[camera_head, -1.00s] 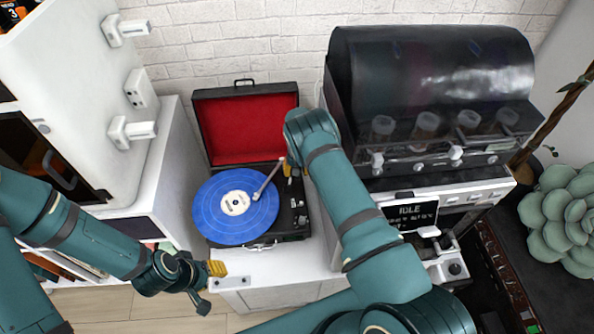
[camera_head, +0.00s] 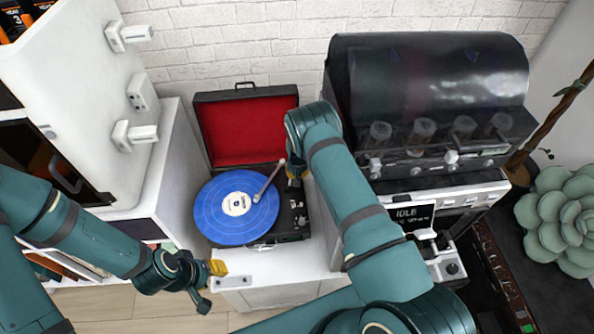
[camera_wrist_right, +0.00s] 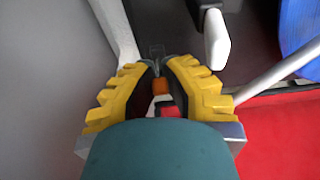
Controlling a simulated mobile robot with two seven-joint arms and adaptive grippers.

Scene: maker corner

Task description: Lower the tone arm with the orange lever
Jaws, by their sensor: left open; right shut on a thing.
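The record player (camera_head: 297,231) stands open on the white cabinet with a blue record (camera_head: 226,220) on it. Its pale tone arm (camera_head: 269,181) reaches over the record; I cannot tell whether the tip touches it. In the head view my own wrist mostly hides this gripper. My left gripper (camera_head: 210,286) is open and empty, in front of the player's left corner.
The red-lined lid (camera_head: 247,133) stands up behind the record. A large dark-hooded machine (camera_head: 430,95) stands close on the right. A white cabinet with handles (camera_head: 75,95) is on the left. The cabinet top (camera_head: 275,266) in front of the player is mostly bare.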

